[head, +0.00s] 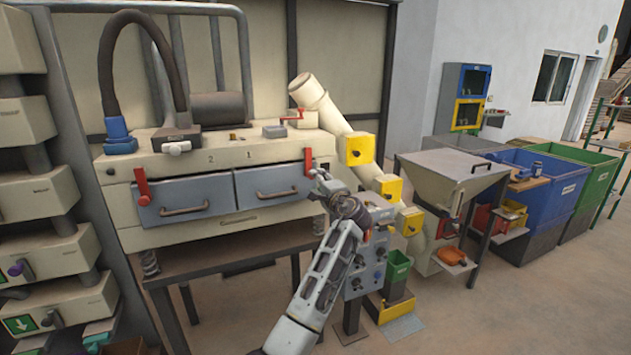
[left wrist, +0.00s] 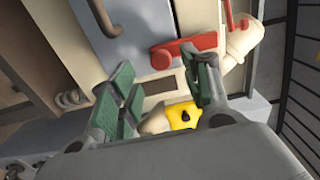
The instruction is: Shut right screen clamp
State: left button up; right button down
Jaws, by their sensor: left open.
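The right screen clamp (head: 308,160) is a red lever at the right end of the sifter's front, beside the grey drawer marked 1 (head: 273,182). Its lower part is hidden behind my left gripper (head: 322,182) in the head view. In the left wrist view the red clamp (left wrist: 187,47) lies across the picture, just beyond the fingertips. My left gripper (left wrist: 163,82) is open, its green-padded fingers apart with nothing between them. I cannot tell whether a finger touches the clamp. The left clamp (head: 142,187) is red and hangs along the left drawer (head: 185,200). My right gripper is out of view.
A slanted cream pipe with yellow boxes (head: 357,149) stands close to the right of the clamp. A grey control panel (head: 368,250) is below it. A hopper (head: 445,180) and blue and green bins (head: 590,185) stand farther right. A red crank (head: 292,117) sits on top.

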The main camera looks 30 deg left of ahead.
pick_arm(q)
jog(key=v, duration=0.8)
jog(key=shift+a+f, duration=0.1)
dwell(0.3)
